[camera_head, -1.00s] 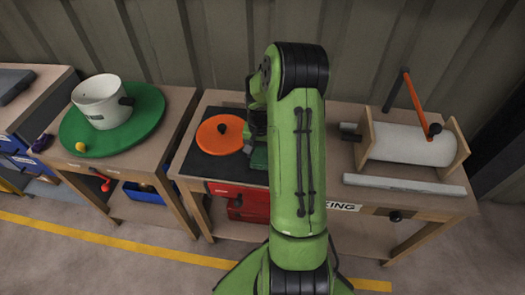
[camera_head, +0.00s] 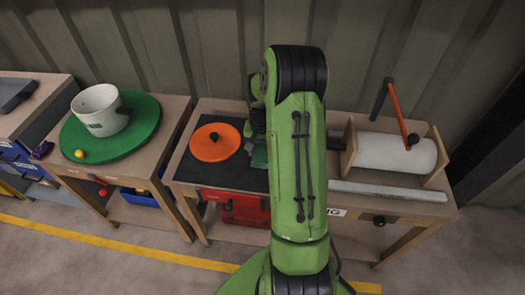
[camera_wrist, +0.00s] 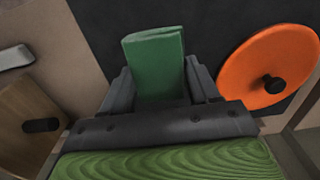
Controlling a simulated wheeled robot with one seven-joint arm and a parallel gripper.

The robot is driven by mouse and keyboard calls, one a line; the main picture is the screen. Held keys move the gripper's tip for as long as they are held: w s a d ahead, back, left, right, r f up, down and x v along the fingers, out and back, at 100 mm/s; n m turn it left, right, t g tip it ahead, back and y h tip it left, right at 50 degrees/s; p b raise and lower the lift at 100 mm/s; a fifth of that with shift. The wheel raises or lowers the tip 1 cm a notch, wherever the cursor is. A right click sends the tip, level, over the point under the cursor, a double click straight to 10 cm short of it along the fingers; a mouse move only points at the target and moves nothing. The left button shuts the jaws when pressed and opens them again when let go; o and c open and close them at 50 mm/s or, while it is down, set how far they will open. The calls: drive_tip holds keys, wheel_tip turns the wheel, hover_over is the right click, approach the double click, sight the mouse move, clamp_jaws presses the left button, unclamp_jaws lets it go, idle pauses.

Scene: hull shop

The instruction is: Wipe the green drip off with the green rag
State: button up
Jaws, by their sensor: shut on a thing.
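The green rag (camera_wrist: 153,62) is a folded dark green block held between the fingers of my gripper (camera_wrist: 158,82) in the wrist view, over a black surface. My gripper is shut on it. In the head view, a small part of the rag (camera_head: 259,156) shows beside my green arm, just right of the orange disc; most of my gripper is hidden by the arm. I cannot make out the green drip in either view. I cannot tell whether the rag touches the surface.
The orange disc (camera_head: 216,142) with a black knob lies on the black plate (camera_head: 212,172); it also shows in the wrist view (camera_wrist: 262,72). At right, a white roller (camera_head: 385,153) sits in a wooden frame behind a pale bar (camera_head: 385,191). A white pot (camera_head: 96,118) stands on a green disc at left.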

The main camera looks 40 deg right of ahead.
drive_tip(key=shift+r+p, duration=0.85)
drive_tip(key=shift+r, duration=0.55)
